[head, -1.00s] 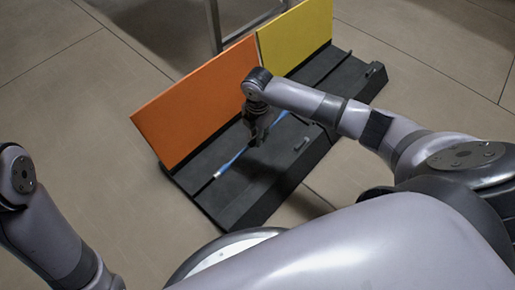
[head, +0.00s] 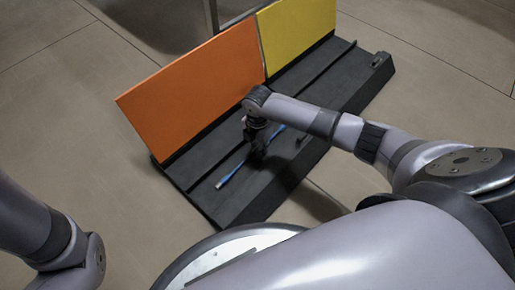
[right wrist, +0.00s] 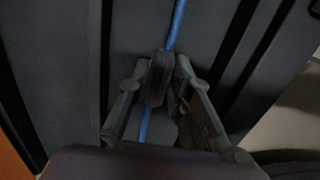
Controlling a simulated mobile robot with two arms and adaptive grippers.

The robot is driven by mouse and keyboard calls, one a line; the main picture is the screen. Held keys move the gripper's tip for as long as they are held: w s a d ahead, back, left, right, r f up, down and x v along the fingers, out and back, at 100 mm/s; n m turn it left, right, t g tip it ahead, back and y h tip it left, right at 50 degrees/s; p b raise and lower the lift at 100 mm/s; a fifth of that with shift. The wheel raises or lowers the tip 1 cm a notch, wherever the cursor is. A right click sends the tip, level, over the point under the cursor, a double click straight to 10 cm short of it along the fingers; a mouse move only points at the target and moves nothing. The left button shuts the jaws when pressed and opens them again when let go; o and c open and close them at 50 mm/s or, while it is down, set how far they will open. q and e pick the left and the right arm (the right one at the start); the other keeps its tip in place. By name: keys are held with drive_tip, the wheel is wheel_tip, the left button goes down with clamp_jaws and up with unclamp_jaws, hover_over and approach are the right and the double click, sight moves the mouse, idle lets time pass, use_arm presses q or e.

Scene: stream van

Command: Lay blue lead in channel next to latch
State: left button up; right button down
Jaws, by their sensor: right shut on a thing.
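The blue lead (head: 230,175) runs slantwise over the black ridged base, with a pale tip at its lower-left end. My right gripper (head: 257,155) is shut on its middle; the right wrist view shows the lead (right wrist: 177,25) passing between the fingers (right wrist: 162,80). Whether the lead touches the base is unclear. Channels run lengthwise between the ridges of the black base (head: 250,207). A small dark latch-like piece (head: 302,140) sits near the front edge, close under my right arm; another (head: 379,60) is at the far right end. My left gripper is out of view.
An orange panel (head: 195,90) and a yellow panel (head: 298,35) stand tilted along the back of the base. A metal frame leg (head: 212,15) stands behind them. Tiled floor (head: 60,125) is clear to the left.

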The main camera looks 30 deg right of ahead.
drive_tip(key=shift+f, duration=0.1)
drive_tip(key=c, duration=1.4)
unclamp_jaws()
drive_tip(key=shift+c, duration=0.2)
